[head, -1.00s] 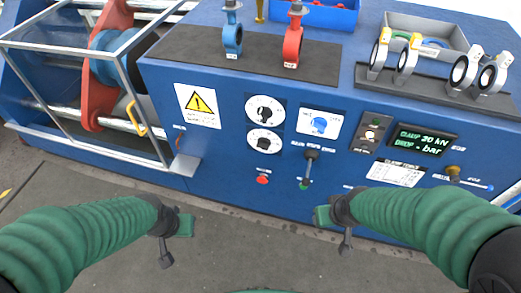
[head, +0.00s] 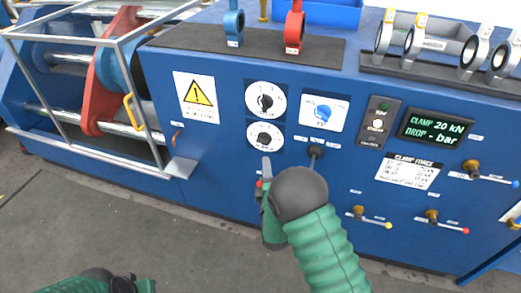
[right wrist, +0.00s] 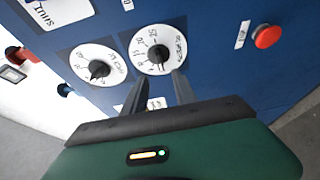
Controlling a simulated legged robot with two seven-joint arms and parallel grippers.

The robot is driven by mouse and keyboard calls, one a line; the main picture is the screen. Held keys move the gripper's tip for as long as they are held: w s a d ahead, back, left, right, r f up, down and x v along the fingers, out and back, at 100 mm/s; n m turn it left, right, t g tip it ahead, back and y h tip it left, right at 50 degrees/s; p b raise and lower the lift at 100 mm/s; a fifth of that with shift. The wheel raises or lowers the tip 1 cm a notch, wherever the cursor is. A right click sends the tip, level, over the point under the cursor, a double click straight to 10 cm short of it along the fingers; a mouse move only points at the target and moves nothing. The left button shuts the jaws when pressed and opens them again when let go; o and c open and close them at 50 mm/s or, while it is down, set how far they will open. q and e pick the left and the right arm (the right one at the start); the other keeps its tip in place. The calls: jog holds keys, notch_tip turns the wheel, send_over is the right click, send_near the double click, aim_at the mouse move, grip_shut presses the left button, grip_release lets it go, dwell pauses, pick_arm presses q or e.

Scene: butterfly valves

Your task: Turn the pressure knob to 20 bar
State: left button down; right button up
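Two white dials with black knobs sit one above the other on the blue panel: the upper dial (head: 265,100) and the lower dial (head: 265,137). Their lettering is too small to tell which is pressure. My right gripper (head: 266,168) is just below the lower dial. In the right wrist view its two dark fingers (right wrist: 160,84) are apart, pointing at the lower dial (right wrist: 158,50), with the knob just beyond or between the tips; contact cannot be told. The upper dial (right wrist: 97,66) is beside it. My left gripper (head: 125,284) is low at the left, its fingers unclear.
A display (head: 436,129) reads "CLAMP 20 kN" and "DROP - bar". A black lever (head: 316,152) stands right of the lower dial. A red button (right wrist: 266,37) is below the dials. Several small valve handles are at the right. A metal guard frame (head: 103,42) stands at left.

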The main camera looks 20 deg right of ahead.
aim_at(263, 141)
jog(key=b+x, duration=0.1)
jog(key=x, duration=1)
jog(key=shift+s, duration=0.1)
grip_shut()
jog(key=shift+f, duration=0.1)
